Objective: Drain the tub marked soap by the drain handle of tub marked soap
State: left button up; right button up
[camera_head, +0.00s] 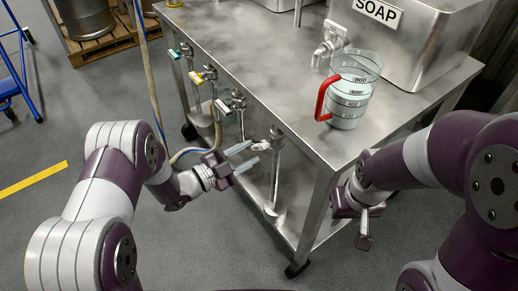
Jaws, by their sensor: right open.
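The steel tub marked soap (418,50) stands at the right end of the steel table, with a tap on its front. A pale handle (262,146) sits by the valve nearest the table's front corner. I cannot read which tub it serves. My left gripper (252,153) is open, its fingertips close to the pale handle; contact is unclear. My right gripper (364,222) is open and empty beside the table's front edge.
A clear measuring jug (350,95) with a red handle and pale liquid stands on the table (255,60), before the tap (330,45). A hose (148,70) hangs at the left. Table legs and a lower shelf are near my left gripper.

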aim_at(257, 149)
pick_arm(q)
jog(key=shift+b+x, duration=0.35)
jog(key=shift+x, duration=1.95)
grip_shut()
jog(key=n+p, duration=0.3)
jog(key=n, duration=0.1)
jog(key=shift+r, duration=0.1)
jog(key=shift+n+p, duration=1.2)
jog(key=shift+n, duration=1.2)
